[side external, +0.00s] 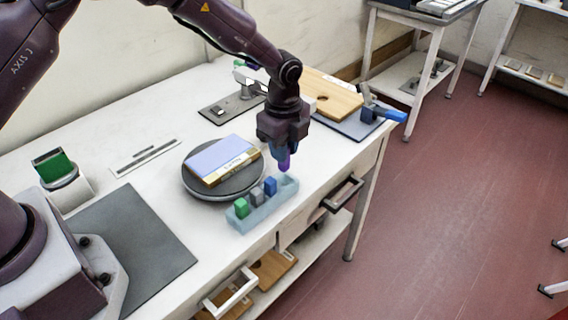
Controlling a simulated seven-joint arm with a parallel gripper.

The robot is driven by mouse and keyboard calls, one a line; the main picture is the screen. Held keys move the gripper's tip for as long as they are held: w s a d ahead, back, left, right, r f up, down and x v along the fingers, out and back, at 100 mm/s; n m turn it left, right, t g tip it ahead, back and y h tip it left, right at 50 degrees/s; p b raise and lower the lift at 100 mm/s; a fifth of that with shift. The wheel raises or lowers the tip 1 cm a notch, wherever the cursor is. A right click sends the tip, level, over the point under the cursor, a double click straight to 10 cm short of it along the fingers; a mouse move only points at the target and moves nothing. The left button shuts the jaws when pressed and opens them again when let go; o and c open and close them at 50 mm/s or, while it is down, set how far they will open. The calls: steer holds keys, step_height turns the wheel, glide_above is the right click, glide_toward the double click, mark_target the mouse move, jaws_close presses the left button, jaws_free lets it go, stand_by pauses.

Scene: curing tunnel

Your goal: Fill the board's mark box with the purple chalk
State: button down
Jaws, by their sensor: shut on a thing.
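My gripper (284,152) points down over the right end of a pale blue chalk tray (263,211) near the table's front edge. It is shut on a purple chalk (284,160), whose lower end shows below the fingers. I cannot tell whether the chalk is clear of the tray. Green (241,208), grey (257,197) and blue (270,186) chalks stand in the tray. The board (222,158), lavender with a pale and yellowish front edge, lies on a dark round turntable (190,183) left of my gripper. Its mark box is too small to make out.
A wooden board with a hole (335,99) and a blue-handled clamp (388,113) are behind at right. A metal fixture on a grey plate (232,106) is at the back. A green-topped device (54,166), a flat ruler-like strip (143,156) and a dark mat (133,243) are at left.

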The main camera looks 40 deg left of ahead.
steer(key=a+r, duration=0.6)
steer(key=a, duration=0.4)
steer(key=shift+w+a+f, duration=0.1)
steer(key=shift+w+f, duration=0.05)
steer(key=shift+f, duration=1.65)
steer(key=shift+w+a+f, duration=0.1)
steer(key=shift+f, duration=1.7)
steer(key=shift+s+f, duration=0.25)
steer(key=shift+s, duration=0.05)
steer(key=shift+w, duration=0.4)
steer(key=shift+s, duration=0.8)
steer(key=shift+w, duration=0.65)
steer(key=shift+s, duration=0.55)
step_height(320, 180, up, 8)
